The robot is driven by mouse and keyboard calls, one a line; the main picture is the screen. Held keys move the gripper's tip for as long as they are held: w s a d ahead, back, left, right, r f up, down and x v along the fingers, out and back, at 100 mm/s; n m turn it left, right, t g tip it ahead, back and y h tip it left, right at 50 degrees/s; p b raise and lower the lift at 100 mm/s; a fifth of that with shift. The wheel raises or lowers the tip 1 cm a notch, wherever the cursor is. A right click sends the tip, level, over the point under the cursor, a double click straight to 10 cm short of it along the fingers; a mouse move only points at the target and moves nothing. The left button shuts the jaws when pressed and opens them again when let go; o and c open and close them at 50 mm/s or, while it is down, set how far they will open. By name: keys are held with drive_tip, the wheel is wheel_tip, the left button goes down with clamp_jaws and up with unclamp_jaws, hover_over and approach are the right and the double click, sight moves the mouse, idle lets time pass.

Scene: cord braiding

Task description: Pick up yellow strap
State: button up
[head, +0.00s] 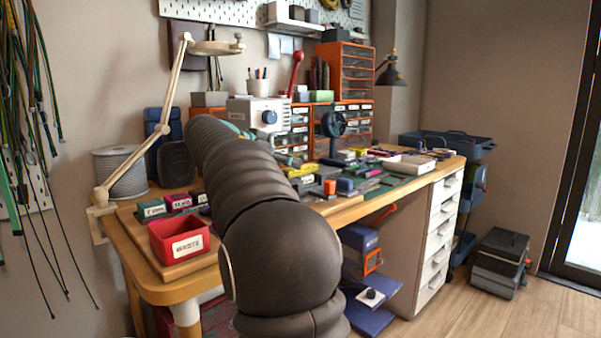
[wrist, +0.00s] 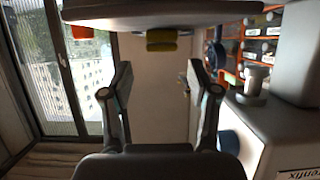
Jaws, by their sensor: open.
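No yellow strap can be made out for certain. In the head view a yellow item (head: 300,171) lies among the small parts on the workbench, just right of my arm, and could be it. In the wrist view a small yellow piece (wrist: 161,33) shows at top centre, beyond the fingers; I cannot tell what it is. My gripper (wrist: 158,80) is open in the wrist view, its two fingers wide apart with nothing between them. In the head view my arm hides my gripper and part of the bench.
A red bin labelled waste (head: 180,240) stands at the bench's near left corner. A cream lamp arm (head: 160,110), a cord spool (head: 120,173) and a white device (head: 258,115) stand behind. A white machine (wrist: 265,125) is close on the right in the wrist view.

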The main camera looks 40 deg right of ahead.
sight(303, 166)
drive_tip(key=shift+x, duration=3.1)
drive_tip(key=shift+w, duration=0.1)
clamp_jaws()
